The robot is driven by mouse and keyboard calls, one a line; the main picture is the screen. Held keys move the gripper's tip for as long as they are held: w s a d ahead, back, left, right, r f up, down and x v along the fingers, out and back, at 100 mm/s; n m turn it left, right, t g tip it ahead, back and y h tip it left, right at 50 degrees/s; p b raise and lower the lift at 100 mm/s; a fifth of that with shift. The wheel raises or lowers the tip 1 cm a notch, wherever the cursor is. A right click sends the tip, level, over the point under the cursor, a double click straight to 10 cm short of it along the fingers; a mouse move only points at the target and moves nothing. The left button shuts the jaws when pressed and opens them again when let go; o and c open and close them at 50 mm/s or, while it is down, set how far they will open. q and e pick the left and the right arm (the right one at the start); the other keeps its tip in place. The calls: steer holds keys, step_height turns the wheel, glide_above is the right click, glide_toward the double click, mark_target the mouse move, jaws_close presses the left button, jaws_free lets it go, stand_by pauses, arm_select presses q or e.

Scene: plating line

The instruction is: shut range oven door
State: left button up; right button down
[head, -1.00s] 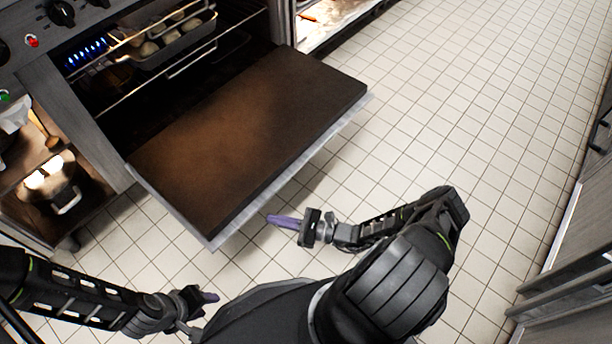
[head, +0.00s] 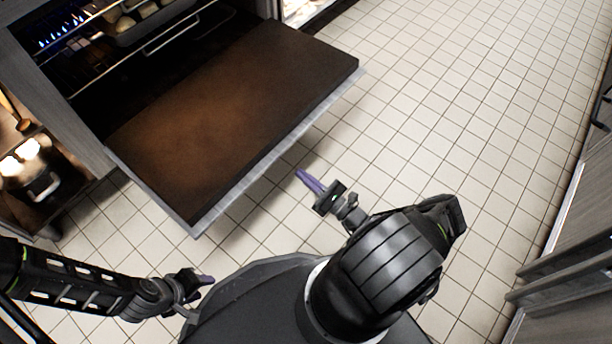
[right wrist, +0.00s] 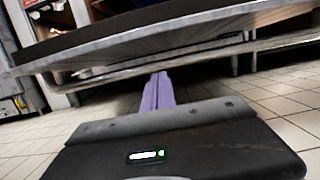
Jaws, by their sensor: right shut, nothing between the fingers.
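The range oven door (head: 230,120) hangs open, folded down about level, its dark inner face up and its pale front edge toward me. In the right wrist view the door (right wrist: 180,35) shows edge-on from below, with a long bar-like handle (right wrist: 200,61) under it. My right gripper (head: 308,181) has purple fingers, is shut and empty, and is just off the door's front edge, apart from it in the head view. Its fingers (right wrist: 158,92) point toward the underside of the door. My left gripper (head: 206,281) is low at the left, away from the door; its jaw opening is unclear.
Inside the oven a pan of pale rolls (head: 150,22) sits on a wire rack (head: 105,85). A shelf with a metal pot (head: 38,180) is left of the oven. Grey cabinets (head: 570,265) stand at the right. The tiled floor (head: 440,110) between is clear.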

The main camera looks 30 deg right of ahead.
steer(key=w+a+r, duration=0.2)
steer(key=w+r, duration=0.3)
steer(key=w, duration=0.2)
steer(key=shift+r, duration=0.25)
steer(key=shift+r, duration=0.1)
